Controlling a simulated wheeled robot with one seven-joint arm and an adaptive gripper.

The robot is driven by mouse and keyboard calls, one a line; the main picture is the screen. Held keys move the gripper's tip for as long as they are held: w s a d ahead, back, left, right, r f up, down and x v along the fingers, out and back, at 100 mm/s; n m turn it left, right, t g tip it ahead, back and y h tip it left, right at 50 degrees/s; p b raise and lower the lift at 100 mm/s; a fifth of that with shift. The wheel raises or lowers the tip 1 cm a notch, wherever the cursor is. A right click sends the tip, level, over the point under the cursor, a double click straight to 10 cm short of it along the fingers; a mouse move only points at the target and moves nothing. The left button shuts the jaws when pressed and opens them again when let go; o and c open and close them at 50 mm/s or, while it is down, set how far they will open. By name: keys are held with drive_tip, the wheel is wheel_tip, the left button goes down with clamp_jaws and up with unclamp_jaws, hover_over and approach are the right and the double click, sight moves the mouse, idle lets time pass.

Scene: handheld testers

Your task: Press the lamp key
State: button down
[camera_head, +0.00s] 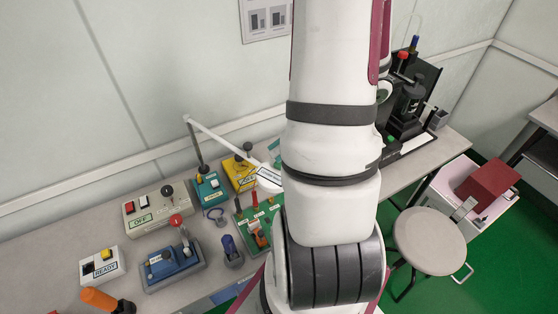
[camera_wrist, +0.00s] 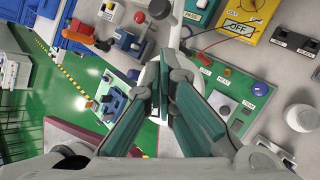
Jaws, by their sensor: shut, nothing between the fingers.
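My gripper (camera_wrist: 158,76) is shut and empty in the wrist view, its two teal fingers meeting near the middle. I cannot tell whether the fingertips touch anything. In the head view my arm hides the gripper and part of the bench. A green board (camera_head: 243,213) with red parts shows just left of my arm.
A yellow box (camera_wrist: 249,14) marked OFF lies above the panel with thin wires. In the head view a bench (camera_head: 60,247) carries an OFF box (camera_head: 168,212), a READY box (camera_head: 98,268) and a blue device (camera_head: 167,262). A white lamp arm (camera_head: 225,143) reaches over it. A stool (camera_head: 429,238) stands right.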

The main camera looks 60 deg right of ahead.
idle(0.4)
drive_tip(key=shift+f+b, duration=0.3)
drive_tip(key=shift+f, duration=0.2)
drive_tip(key=shift+r, duration=0.15)
drive_tip(key=shift+r+p, duration=0.35)
wheel_tip(320, 180, up, 2)
drive_tip(key=shift+s+r+p, duration=0.1)
drive_tip(key=shift+p, duration=0.7)
drive_tip(key=shift+r+p, duration=1.2)
drive_tip(key=shift+r, duration=0.75)
